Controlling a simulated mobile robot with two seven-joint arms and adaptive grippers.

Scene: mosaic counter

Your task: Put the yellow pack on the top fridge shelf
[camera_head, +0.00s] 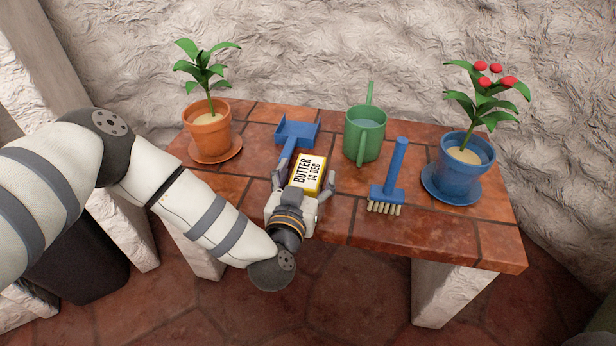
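The yellow pack (308,173) is a small box with a white label reading "BUTTER 14 DEC". It is at the middle of the tiled counter, just in front of the blue dustpan. My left gripper (306,176) reaches in from the front with one finger on each side of the pack. The fingers look spread, with a narrow gap to the pack's sides. The pack's near end is partly hidden by the gripper. No fridge or shelf shows. My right gripper is not in view.
On the tiled counter (445,235) stand an orange potted plant (208,132), a blue dustpan (297,132), a green watering can (364,135), a blue brush (391,180) and a blue potted plant (464,160). A rough wall rises behind. The counter's front right is clear.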

